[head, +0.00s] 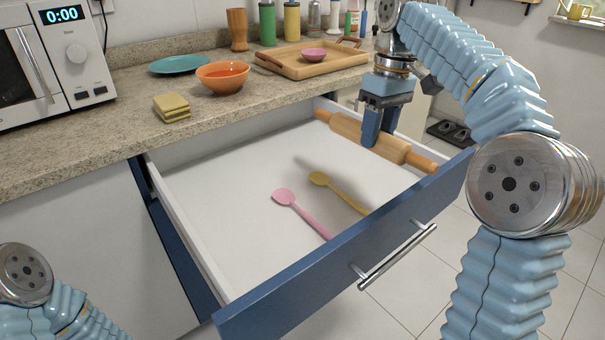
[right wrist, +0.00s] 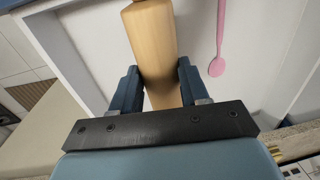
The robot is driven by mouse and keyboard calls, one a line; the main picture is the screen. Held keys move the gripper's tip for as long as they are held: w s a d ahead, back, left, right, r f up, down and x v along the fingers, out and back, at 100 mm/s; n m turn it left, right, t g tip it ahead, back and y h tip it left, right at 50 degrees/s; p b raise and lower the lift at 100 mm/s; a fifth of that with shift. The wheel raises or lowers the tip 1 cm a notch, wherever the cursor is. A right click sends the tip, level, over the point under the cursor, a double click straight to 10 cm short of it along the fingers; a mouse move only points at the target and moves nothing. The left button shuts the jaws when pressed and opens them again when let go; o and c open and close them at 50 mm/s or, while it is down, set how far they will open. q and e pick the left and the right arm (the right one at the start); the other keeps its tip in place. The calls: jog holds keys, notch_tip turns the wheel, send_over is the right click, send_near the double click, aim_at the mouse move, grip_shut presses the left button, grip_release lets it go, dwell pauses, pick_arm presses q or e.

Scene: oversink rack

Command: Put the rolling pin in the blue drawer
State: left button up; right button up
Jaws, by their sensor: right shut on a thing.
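The wooden rolling pin (head: 394,149) is at the right side of the open blue drawer (head: 290,290), within its outline and roughly along its right wall. I cannot tell whether it touches the drawer floor. My right gripper (head: 376,136) is shut on the pin's barrel from above. In the right wrist view the pin (right wrist: 150,40) passes between the two fingers (right wrist: 160,85). My left gripper is out of view; only part of my left arm shows at the lower left.
A pink spoon (head: 286,198) and a yellow spoon (head: 320,179) lie in the drawer; its left part is bare. On the counter (head: 60,160) stand an orange bowl (head: 222,76), a teal plate (head: 180,64), yellow sponges (head: 172,107), a wooden tray (head: 318,66) and a microwave (head: 30,70).

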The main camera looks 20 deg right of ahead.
jog(key=w+a+f, duration=0.1)
jog(key=a+f, duration=0.1)
jog(key=a, duration=0.1)
jog(key=w+a+f+b, duration=0.1)
jog(key=a+f, duration=0.2)
jog(key=w+a+f, duration=0.1)
jog(key=a+f, duration=0.1)
jog(key=a, duration=0.2)
jog(key=shift+f, duration=0.25)
jog(key=shift+a+f, duration=0.1)
jog(key=shift+f, duration=0.1)
jog(key=shift+a+f+b, duration=0.2)
jog(key=shift+f+b, duration=0.05)
jog(key=shift+f, duration=0.75)
jog(key=shift+a+f+b, duration=0.15)
jog(key=shift+f+b, duration=0.1)
jog(key=shift+f, duration=0.7)
jog(key=o, duration=1.2)
jog(key=shift+f, duration=0.1)
jog(key=shift+o, duration=0.2)
